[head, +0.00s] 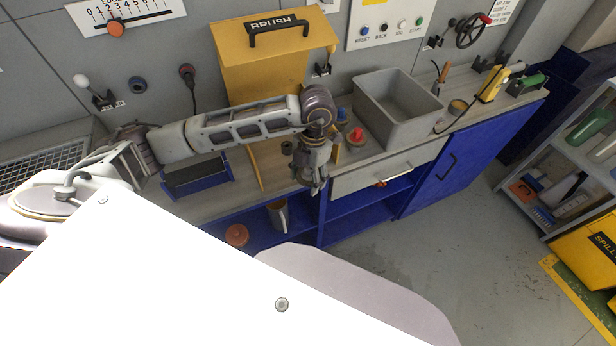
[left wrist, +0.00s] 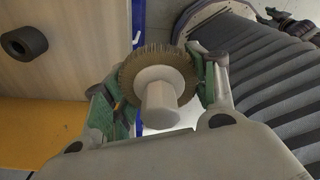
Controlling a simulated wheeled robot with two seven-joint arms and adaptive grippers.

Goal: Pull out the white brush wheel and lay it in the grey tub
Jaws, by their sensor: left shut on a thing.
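The white brush wheel (left wrist: 160,82) shows in the left wrist view, with a pale hub and a ring of brown bristles. My left gripper (head: 314,186) is shut on it, with a green finger on each side of the wheel. In the head view this gripper hangs in front of the yellow BRUSH housing, near the counter's front edge, and the wheel is not clearly seen. The grey tub (head: 408,129) stands on the counter to the right of my left gripper. It is open at the top and looks empty. My right gripper is not in view.
The yellow BRUSH housing (head: 262,75) stands behind my left arm. A red-topped item (head: 355,136) stands between the gripper and the tub. A blue tray (head: 200,180) lies at the left.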

